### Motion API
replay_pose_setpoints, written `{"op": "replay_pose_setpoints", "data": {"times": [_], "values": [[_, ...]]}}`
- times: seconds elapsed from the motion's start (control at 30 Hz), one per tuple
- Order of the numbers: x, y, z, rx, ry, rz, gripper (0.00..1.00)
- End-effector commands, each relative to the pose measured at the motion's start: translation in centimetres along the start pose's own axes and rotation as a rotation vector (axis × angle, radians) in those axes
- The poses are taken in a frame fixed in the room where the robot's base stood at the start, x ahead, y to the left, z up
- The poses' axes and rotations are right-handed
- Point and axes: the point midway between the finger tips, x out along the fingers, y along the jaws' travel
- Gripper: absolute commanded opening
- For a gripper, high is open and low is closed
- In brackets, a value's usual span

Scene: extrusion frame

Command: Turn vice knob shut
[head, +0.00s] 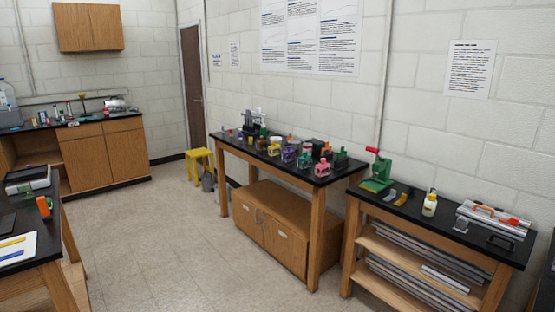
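I cannot tell for certain which thing is the vice. Several small coloured devices stand on the black-topped middle table (228,140). They include a pink one (322,168), a purple one (288,155) and a yellow one (274,149), some with knob-like tops. They are too small to tell whether any jaws are open or shut. A green device with a red handle (376,172) stands at the left end of the right bench (405,208). My gripper is not in view.
Open floor (165,240) lies in front of the middle table. A yellow stool (200,160) and a grey bucket (208,182) stand beyond its left end. A wooden cabinet (275,235) sits beneath it. Another bench (35,275) juts in at left. The right bench holds a glue bottle (430,205).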

Motion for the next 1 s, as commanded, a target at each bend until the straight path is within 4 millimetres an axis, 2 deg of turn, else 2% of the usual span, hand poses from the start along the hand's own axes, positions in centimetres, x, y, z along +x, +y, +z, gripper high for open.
{"op": "replay_pose_setpoints", "data": {"times": [1.0], "values": [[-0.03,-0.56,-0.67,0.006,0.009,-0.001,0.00]]}}
